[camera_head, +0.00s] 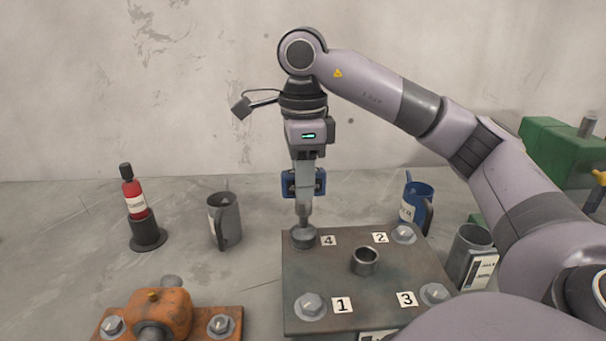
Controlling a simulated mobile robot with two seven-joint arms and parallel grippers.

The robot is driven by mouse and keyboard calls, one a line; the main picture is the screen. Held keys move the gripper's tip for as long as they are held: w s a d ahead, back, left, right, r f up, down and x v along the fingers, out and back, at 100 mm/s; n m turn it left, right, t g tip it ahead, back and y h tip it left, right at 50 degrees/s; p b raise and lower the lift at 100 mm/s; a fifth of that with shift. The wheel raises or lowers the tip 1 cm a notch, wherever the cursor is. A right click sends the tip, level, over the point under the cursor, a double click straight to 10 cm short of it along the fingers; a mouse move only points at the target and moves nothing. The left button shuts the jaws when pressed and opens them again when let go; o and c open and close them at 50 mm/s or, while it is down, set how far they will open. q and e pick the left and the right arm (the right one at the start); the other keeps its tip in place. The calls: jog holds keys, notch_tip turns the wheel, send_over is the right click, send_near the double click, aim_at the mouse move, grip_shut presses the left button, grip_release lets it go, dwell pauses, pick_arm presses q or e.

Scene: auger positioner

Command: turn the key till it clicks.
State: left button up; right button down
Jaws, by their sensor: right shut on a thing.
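My right gripper (305,170) points straight down over the metal plate (343,272) and is shut on the key. The key's blue body (290,183) shows on both sides of the fingers. Its grey shaft runs down to a socket end at the bolt labelled 4 (303,238), at the plate's far left corner. The key stands upright; the socket hides most of that bolt, and I cannot tell how deep it is seated. Other bolts sit at label 1 (310,306), label 2 (404,234) and label 3 (434,293). My left gripper is not in view.
A short metal ring (365,261) stands mid-plate. An orange bearing block (165,316) is front left. A red bottle (134,198) and a grey mug (225,220) stand left, a blue mug (417,204) and grey container (468,254) right. Green machinery (560,155) is far right.

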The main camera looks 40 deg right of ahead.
jog(key=shift+m, duration=0.3)
dwell(0.6)
jog(key=shift+r+n, duration=0.15)
jog(key=shift+n, duration=0.25)
jog(key=shift+r+p, duration=0.8)
jog(key=shift+r, duration=2.65)
